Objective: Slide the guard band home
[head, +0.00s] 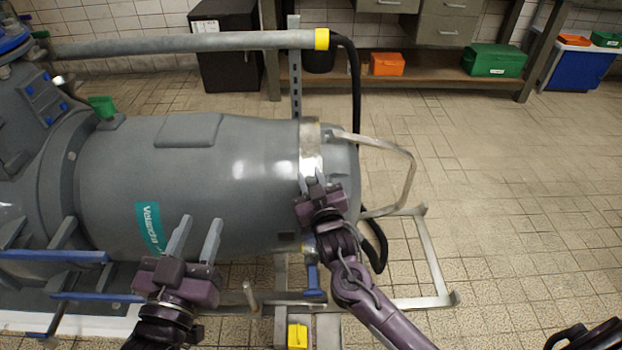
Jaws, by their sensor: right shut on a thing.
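The guard band (311,140) is a pale metal strip around the right end of the large grey motor body (215,185), close to its end cap. My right gripper (315,180) is shut on the front lower part of the band, and its fingers cover that part. My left gripper (201,222) is open and empty in front of the motor's lower side, right of the teal label (149,227). The far side of the band is hidden behind the motor.
A bent metal bar (408,175) sticks out right of the motor's end. A grey pipe (190,43) with a yellow collar runs above, and a black cable (355,80) hangs from it. A metal floor frame (435,265) lies below. Tiled floor at right is open.

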